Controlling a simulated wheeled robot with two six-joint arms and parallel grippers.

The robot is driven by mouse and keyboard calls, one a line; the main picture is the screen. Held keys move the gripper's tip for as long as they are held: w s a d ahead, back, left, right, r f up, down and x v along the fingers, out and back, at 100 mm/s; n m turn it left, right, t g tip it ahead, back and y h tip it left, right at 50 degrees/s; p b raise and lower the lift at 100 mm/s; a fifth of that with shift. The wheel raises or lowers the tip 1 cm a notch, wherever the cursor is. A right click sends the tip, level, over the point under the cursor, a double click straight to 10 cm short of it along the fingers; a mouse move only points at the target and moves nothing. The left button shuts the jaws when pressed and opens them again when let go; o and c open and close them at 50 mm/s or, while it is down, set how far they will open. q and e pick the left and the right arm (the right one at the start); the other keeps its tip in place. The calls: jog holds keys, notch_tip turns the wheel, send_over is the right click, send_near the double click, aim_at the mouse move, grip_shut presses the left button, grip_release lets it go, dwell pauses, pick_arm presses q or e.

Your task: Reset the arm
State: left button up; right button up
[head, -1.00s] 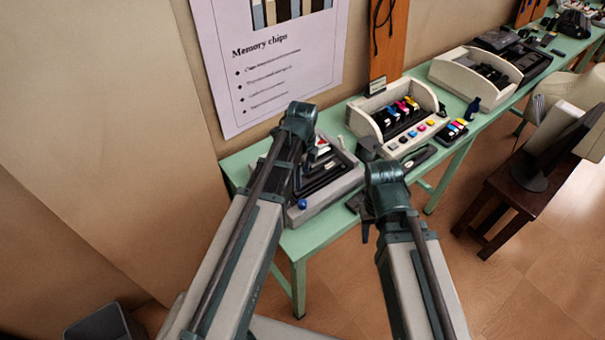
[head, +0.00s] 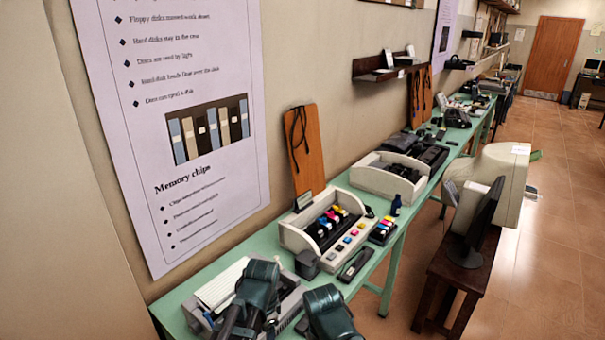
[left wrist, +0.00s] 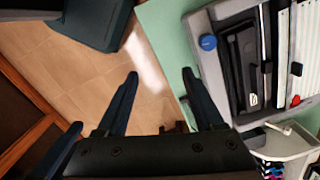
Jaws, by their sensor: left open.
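My left gripper (left wrist: 160,74) shows in the left wrist view with its two dark fingers apart and nothing between them. It is over the edge of the green table, with tiled floor below on the left.
The green table (head: 384,262) runs away along the wall. A grey device (left wrist: 219,78) with a blue knob lies right of my left gripper. A cream ink-cartridge holder (head: 290,238) stands farther along. A dark wooden stand (head: 447,271) with a monitor is right of the table, across open floor.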

pick_arm(q)
jog(key=s+d+f+n+b, duration=0.1)
jog(key=s+d+f+n, duration=0.1)
jog(key=s+d+n, duration=0.2)
jog(key=shift+s+f+n+y+b, duration=0.15)
jog(key=shift+s+n+y+b, duration=0.2)
jog(key=shift+s+n, duration=1.4)
jog(key=shift+w, duration=0.1)
